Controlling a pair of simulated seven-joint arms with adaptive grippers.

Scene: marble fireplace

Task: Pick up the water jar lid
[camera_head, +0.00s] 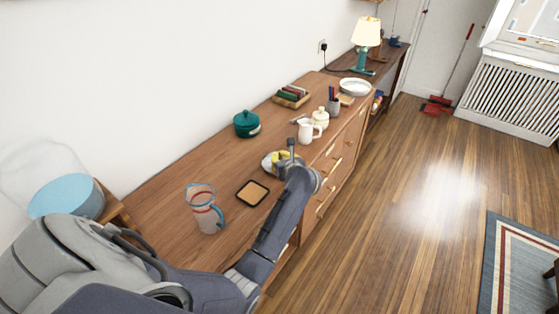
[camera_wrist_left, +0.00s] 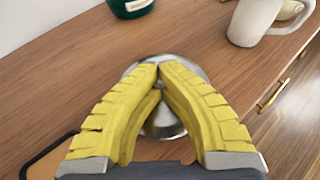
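A round silvery metal piece, which looks like the water jar lid (camera_wrist_left: 165,122), shows behind and between my left fingers. My left gripper (camera_wrist_left: 159,68) has yellow fingers whose tips meet over this piece. Whether a knob is pinched between them is hidden, and I cannot tell if the lid is lifted. In the head view my left gripper (camera_head: 281,157) is over the cabinet top, with the pale lid rim (camera_head: 267,164) showing beside it. A clear jug with a blue handle (camera_head: 205,212) stands nearer. My right gripper is not in view.
A teal lidded pot (camera_head: 247,124), a cream jug (camera_head: 308,131) and a cream lidded jar (camera_head: 320,118) stand beyond the gripper. A dark-edged square pad (camera_head: 252,193) lies near it. The wooden cabinet top (camera_head: 165,180) has bare room left of the pad.

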